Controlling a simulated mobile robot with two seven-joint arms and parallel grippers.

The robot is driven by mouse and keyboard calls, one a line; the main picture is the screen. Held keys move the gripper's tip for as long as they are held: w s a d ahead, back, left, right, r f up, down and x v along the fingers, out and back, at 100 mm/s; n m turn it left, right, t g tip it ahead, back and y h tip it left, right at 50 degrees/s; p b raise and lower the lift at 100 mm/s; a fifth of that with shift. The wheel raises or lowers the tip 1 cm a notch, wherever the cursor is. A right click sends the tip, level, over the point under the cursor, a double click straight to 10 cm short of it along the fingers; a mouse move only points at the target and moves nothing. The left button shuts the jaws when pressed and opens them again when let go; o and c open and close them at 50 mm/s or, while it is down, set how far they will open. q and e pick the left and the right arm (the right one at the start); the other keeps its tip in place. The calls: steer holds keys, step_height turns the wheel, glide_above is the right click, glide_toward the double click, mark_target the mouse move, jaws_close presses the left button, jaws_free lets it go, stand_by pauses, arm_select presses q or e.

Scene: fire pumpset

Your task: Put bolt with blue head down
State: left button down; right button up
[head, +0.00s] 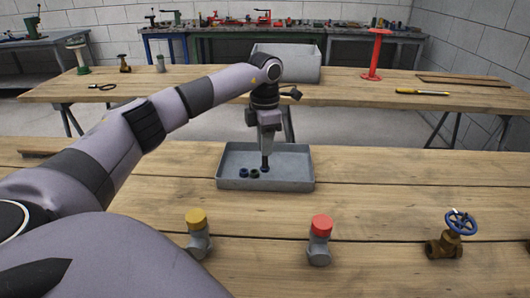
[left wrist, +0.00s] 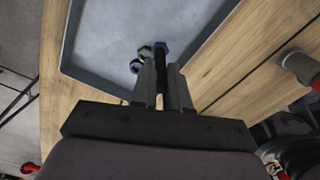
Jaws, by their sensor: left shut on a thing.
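My left gripper (head: 266,152) points down over the grey tray (head: 300,183) and is shut on a bolt with a blue head (head: 265,168). The bolt hangs below the fingers with its head down, at or close to the tray floor; I cannot tell if it touches. In the left wrist view, the blue head (left wrist: 161,47) and dark shaft show between the fingertips (left wrist: 160,85). A bolt with a green head (head: 254,174) and another with a blue head (head: 243,172) stand in the tray just left of it. My right gripper is not in view.
On the near table (head: 400,195) stand a yellow-capped fitting (head: 197,225), a red-capped fitting (head: 321,230) and a valve with a blue handwheel (head: 458,225). A grey bin (head: 295,68) and a red stand (head: 376,52) are on the table behind. The tray's right side is empty.

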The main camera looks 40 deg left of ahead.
mark_target(265, 167)
arm_select(q)
steer(key=shift+f, duration=1.4)
steer(key=shift+f, duration=0.1)
steer(key=c, duration=1.1)
jaws_free()
step_height(265, 167, up, 12)
steer(key=shift+f, duration=0.15)
steer(key=shift+r, duration=0.3)
